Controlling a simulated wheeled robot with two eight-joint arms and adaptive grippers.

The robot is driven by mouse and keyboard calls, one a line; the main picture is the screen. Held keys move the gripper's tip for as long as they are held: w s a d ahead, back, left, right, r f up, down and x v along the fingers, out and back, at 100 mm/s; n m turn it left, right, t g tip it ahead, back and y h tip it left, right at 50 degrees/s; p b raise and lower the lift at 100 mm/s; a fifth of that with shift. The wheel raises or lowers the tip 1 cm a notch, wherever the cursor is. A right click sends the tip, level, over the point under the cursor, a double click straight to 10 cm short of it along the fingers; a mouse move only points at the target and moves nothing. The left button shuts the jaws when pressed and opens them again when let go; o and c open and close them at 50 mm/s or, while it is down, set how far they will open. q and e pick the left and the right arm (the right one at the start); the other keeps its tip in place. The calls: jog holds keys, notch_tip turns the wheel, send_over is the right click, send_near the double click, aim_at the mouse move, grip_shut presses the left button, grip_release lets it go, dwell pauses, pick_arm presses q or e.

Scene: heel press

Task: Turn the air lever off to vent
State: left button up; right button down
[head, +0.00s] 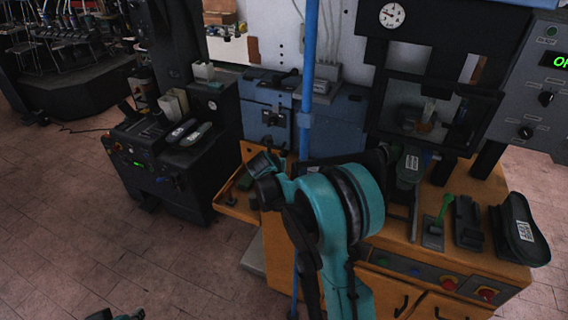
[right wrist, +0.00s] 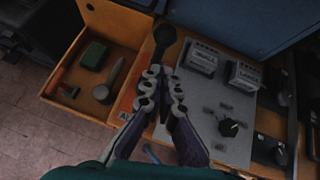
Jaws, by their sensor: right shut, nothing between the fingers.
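In the right wrist view a dark lever with a round black knob (right wrist: 165,34) rises just beyond my right gripper (right wrist: 158,76); I take it for the air lever. An orange label (right wrist: 126,104), partly covered, lies beside it. The right gripper is shut and empty, its fingertips close to the lever's shaft; I cannot tell whether they touch. In the head view my teal right arm hides the lever and this gripper. Only the tip of my left gripper (head: 115,315) shows at the bottom left edge, away from the bench; its jaws are unclear.
A wooden tray (right wrist: 60,103) with a green block (right wrist: 93,54) and hand tools lies left of the gripper. A grey panel (right wrist: 235,148) with a black dial (right wrist: 229,127) is at the right. A blue upright pipe (head: 308,80) stands behind my arm. The floor at left is clear.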

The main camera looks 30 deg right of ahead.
jog(key=s+a+r+p, duration=0.2)
jog(key=s+r, duration=0.1)
jog(key=r, duration=0.5)
jog(key=shift+s+r, duration=0.15)
jog(key=shift+a, duration=0.1)
